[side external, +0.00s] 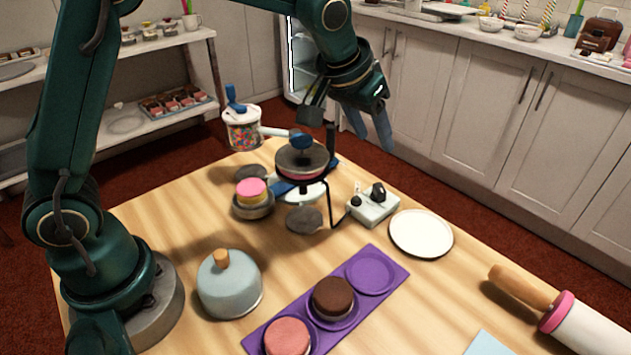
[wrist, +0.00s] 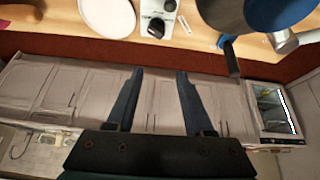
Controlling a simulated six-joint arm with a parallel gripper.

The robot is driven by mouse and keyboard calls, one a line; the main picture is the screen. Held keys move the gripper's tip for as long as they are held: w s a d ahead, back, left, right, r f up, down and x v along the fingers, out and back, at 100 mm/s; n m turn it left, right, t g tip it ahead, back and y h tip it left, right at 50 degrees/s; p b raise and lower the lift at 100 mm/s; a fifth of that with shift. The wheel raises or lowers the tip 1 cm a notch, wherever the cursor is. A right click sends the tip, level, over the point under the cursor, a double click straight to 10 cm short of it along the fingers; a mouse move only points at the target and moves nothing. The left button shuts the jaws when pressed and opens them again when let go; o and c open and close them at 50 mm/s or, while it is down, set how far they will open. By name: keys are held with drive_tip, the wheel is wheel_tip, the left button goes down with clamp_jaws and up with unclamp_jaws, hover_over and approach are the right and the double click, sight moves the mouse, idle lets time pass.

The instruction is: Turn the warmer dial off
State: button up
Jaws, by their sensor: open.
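The warmer control is a small pale box (side external: 373,208) on the table, right of the turntable stand. A black dial (side external: 378,192) stands up on its top, with a smaller black knob (side external: 355,201) beside it. The box (wrist: 150,8) and its black dial (wrist: 156,28) also show at the top of the wrist view. The dial's setting is too small to read. My gripper (side external: 371,136) is open and empty, above and beyond the box toward the cabinets. In the wrist view, my gripper (wrist: 160,72) has its fingers spread, apart from the dial.
A turntable (side external: 300,162) with a dark-topped cake and a sprinkle jar (side external: 243,132) stand left of the box. A white plate (side external: 421,234) lies close on its right. A purple tray (side external: 385,260), a domed cover (side external: 229,285) and a rolling pin (side external: 585,325) are nearer.

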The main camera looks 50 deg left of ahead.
drive_tip(key=shift+t, duration=0.7)
drive_tip(key=s+a+r, duration=0.1)
drive_tip(key=s+r, duration=0.1)
drive_tip(key=s, duration=0.1)
drive_tip(key=s+a+r, duration=0.1)
drive_tip(key=s+r, duration=0.2)
drive_tip(key=s, duration=0.1)
drive_tip(key=s+a+r, duration=0.1)
drive_tip(key=s+r, duration=0.2)
drive_tip(key=s, duration=0.1)
drive_tip(key=shift+a, duration=0.15)
drive_tip(key=s+f+g, duration=0.1)
drive_tip(key=s+f, duration=0.4)
drive_tip(key=s, duration=0.7)
drive_tip(key=shift+s+a+f, duration=0.2)
drive_tip(key=shift+s+a, duration=0.2)
drive_tip(key=shift+s+d+f+g, duration=0.1)
drive_tip(key=shift+f+g, duration=0.2)
drive_tip(key=shift+f, duration=0.25)
